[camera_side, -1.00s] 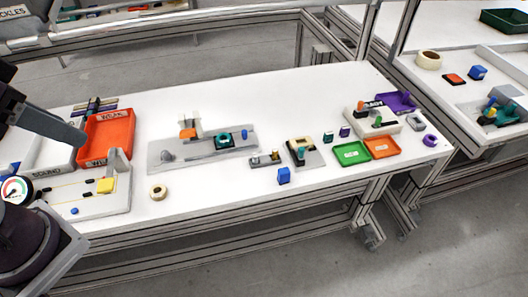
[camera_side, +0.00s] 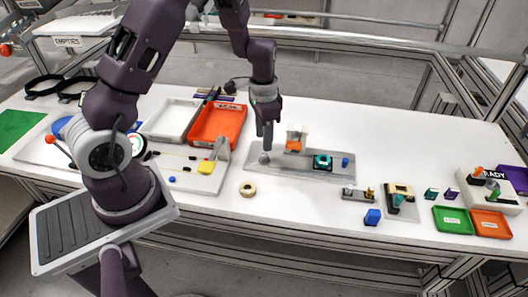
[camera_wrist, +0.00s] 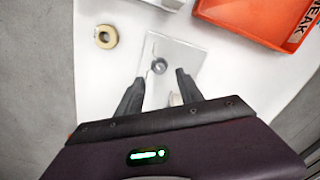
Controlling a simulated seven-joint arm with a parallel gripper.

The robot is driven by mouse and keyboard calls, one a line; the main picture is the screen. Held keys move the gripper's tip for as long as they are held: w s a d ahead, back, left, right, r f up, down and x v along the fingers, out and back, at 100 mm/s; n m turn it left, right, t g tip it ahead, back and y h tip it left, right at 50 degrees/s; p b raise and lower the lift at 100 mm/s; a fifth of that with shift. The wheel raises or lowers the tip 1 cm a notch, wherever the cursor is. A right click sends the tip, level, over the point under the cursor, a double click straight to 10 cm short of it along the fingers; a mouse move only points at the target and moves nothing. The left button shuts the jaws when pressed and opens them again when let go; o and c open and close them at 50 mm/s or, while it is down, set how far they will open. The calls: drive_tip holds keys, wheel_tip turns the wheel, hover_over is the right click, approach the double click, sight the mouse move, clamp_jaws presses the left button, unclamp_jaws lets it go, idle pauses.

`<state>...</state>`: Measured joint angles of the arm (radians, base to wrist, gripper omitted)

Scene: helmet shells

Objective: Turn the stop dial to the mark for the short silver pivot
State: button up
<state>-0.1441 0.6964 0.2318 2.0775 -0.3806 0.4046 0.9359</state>
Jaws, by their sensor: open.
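A long grey plate (camera_side: 310,169) lies mid-table. A round grey knob (camera_side: 264,158), perhaps the stop dial, sits at its left end; in the wrist view the knob (camera_wrist: 159,66) lies just beyond and between my fingertips. My gripper (camera_side: 267,144) points down over that end, open and empty; its two fingers show apart in the wrist view (camera_wrist: 161,76). The plate also carries an orange block with a pale upright (camera_side: 294,142), a teal block (camera_side: 322,161) and a blue peg (camera_side: 345,162). No dial marks are readable. I cannot pick out a short silver pivot.
An orange tray (camera_side: 217,126) and white tray (camera_side: 171,119) stand left of the plate. A tan ring (camera_side: 248,190) lies in front. A small grey holder (camera_side: 357,194), blue block (camera_side: 372,217), green tray (camera_side: 452,220) and orange tray (camera_side: 491,224) are right. Table behind the plate is clear.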

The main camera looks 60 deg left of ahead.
sight(264, 155)
wheel_tip(264, 155, down, 6)
drive_tip(key=shift+f, duration=0.15)
clamp_jaws()
